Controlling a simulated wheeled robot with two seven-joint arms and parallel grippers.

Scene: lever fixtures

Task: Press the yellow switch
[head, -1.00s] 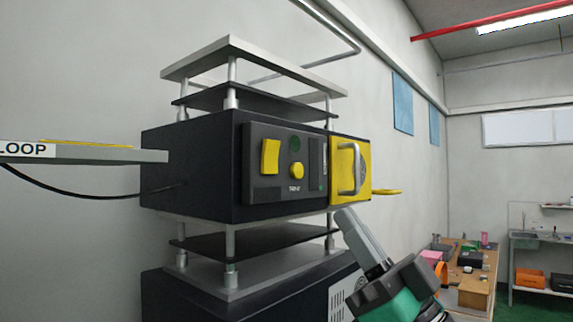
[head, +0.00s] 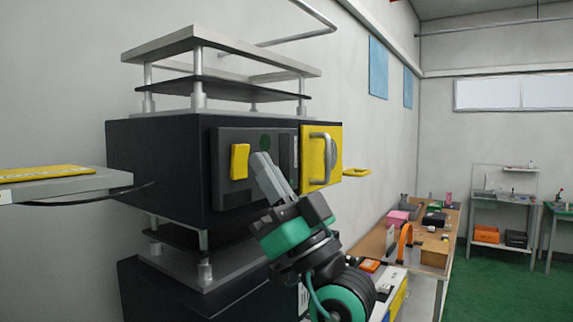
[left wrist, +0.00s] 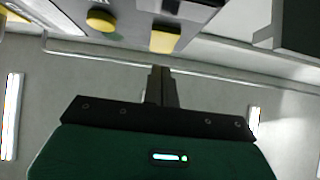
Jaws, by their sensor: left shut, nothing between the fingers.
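The yellow switch (head: 240,161) is an upright rectangular rocker on the left of the dark grey front panel (head: 222,190) of a black box. It also shows near the top of the left wrist view (left wrist: 165,38). My left gripper (head: 260,158) is shut and empty, its fingertips just right of the switch in the head view. In the left wrist view the fingertips (left wrist: 161,69) point toward the switch, with a visible gap in the picture. A round yellow button (left wrist: 100,21) is hidden behind the fingers in the head view. My right gripper is not in view.
A yellow door with a silver handle (head: 321,160) is at the panel's right. A grey shelf (head: 100,183) with a yellow top juts in from the left. Plates on posts (head: 215,45) stand above the box. A cluttered workbench (head: 433,255) is farther right.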

